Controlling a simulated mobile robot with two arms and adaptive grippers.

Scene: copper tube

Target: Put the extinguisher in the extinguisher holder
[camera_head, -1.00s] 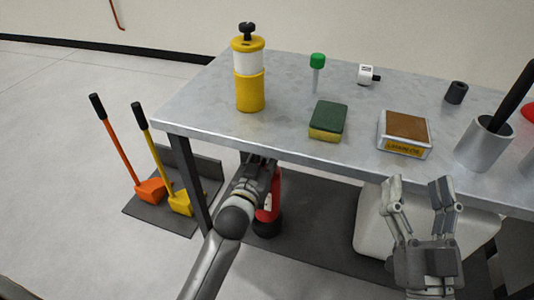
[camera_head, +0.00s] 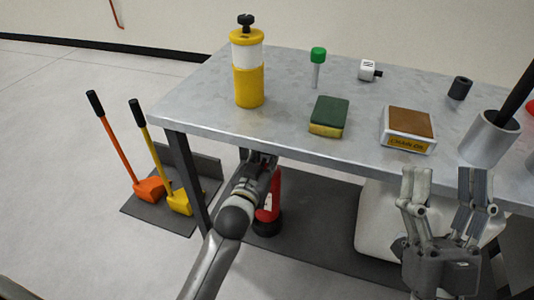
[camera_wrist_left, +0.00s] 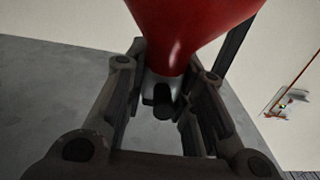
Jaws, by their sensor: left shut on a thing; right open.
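The red extinguisher (camera_head: 269,207) hangs or stands below the table's near edge in the head view, partly hidden behind my left arm. Its dark base shows at the bottom. In the left wrist view its red body (camera_wrist_left: 185,25) fills the top, narrowing to a grey neck between the fingers. My left gripper (camera_wrist_left: 165,100) is shut on the extinguisher at that neck. It also shows in the head view (camera_head: 260,160), partly under the tabletop. My right gripper (camera_head: 444,185) is open and empty in front of the table. I cannot make out the extinguisher holder for certain.
The metal table (camera_head: 200,105) carries a yellow-white canister (camera_head: 248,75), a green-capped tube (camera_head: 318,68), a sponge (camera_head: 328,117), a brown-topped box (camera_head: 408,130) and a grey cup (camera_head: 488,138). Orange and yellow shovels (camera_head: 150,188) stand left of the table leg.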

